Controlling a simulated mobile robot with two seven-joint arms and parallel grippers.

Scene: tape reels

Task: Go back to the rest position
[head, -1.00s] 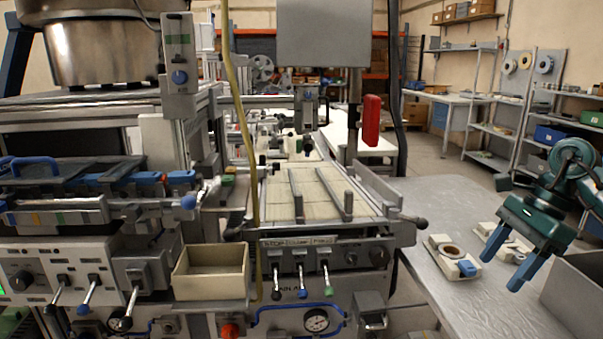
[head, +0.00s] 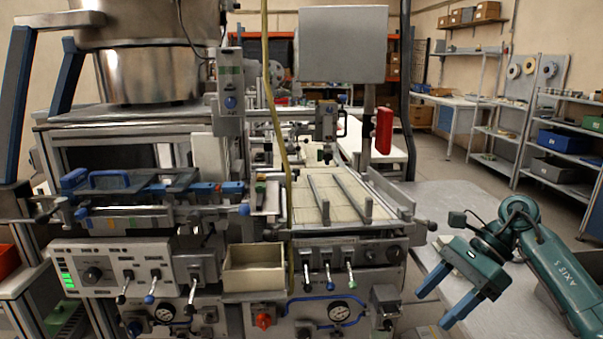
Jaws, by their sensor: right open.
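My right gripper (head: 432,310) is green with two blue fingers. It is open with nothing between the fingers, held above the grey table (head: 483,200) at the right and pointing down to the left. Its arm comes in from the lower right. Part of a pale holder (head: 440,241) shows just behind the gripper; the gripper and arm hide much of the table, and I cannot make out a tape reel on it. My left gripper is not in view.
Shelves (head: 565,140) stand at the back right, with several reels (head: 530,64) on a wall panel. Floor shows beyond the table.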

